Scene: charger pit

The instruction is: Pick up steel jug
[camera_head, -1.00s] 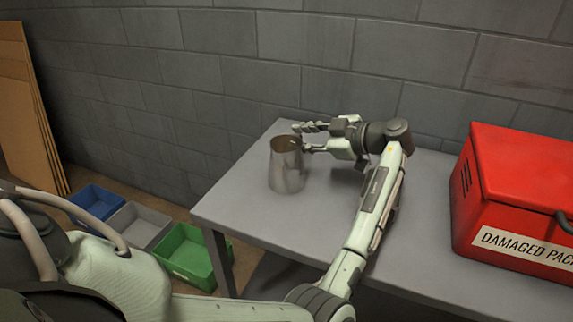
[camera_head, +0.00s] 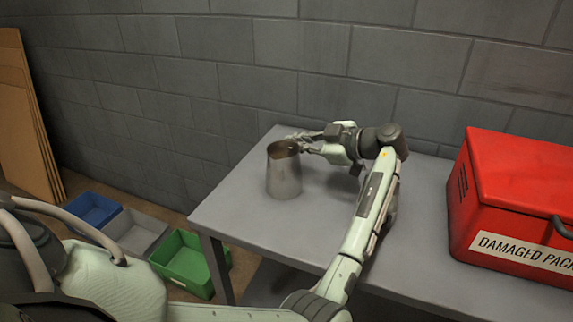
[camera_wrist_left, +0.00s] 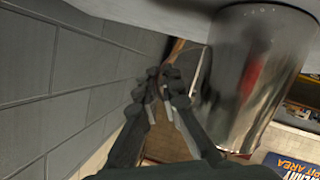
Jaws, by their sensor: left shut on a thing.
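The steel jug (camera_head: 284,180) stands upright near the left end of the grey table (camera_head: 235,215). It also fills the right part of the left wrist view (camera_wrist_left: 255,85). My left gripper (camera_head: 299,143) reaches in from the right, at the jug's upper back side. Its fingers are closed together in the left wrist view (camera_wrist_left: 168,85), on the jug's handle side. The handle is mostly hidden by the fingers and the jug body. The jug's base appears to rest on the table. My right gripper is not in view.
A red box (camera_head: 515,200) labelled as damaged stands at the right of the table. Blue (camera_head: 93,209), grey (camera_head: 136,232) and green (camera_head: 183,263) bins lie on the floor at left. A block wall (camera_head: 330,50) runs close behind the table.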

